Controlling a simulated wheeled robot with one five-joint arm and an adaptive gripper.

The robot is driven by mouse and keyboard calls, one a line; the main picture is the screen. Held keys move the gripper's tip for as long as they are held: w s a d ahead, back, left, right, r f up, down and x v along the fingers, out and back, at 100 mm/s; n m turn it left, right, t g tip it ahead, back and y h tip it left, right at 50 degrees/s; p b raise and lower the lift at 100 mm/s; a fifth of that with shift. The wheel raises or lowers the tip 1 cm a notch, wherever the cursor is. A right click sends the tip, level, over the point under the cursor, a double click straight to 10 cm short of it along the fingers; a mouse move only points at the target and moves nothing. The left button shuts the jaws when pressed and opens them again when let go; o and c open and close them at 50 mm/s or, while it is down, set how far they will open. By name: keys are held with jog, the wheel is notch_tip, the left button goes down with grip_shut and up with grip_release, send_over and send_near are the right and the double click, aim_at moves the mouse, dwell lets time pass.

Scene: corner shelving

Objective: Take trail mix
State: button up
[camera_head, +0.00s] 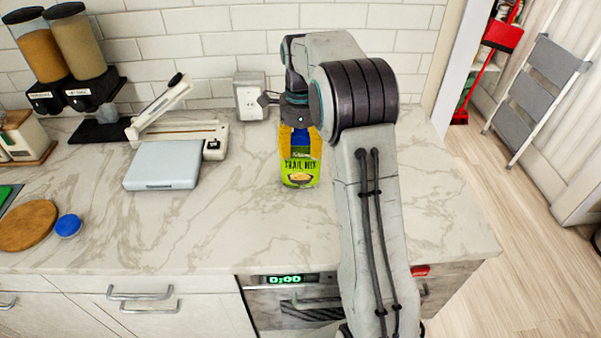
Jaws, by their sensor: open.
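The trail mix (300,169) is a green, yellow and blue package standing upright on the marble counter. Its label faces me. My gripper (291,118) is over the package's top, pointing down, with my arm reaching in from the right side. The gripper and wrist hide the top of the package. The fingers are small and dark here, and I cannot tell if they touch it.
A grey flat-topped scale (165,164) and a sealer-like device with a raised lever (161,105) stand left of the package. Cereal dispensers (78,42) are at the back left. The counter (230,225) in front is clear.

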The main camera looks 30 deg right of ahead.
jog(key=shift+f, duration=0.5)
jog(key=shift+o, duration=0.3)
grip_shut()
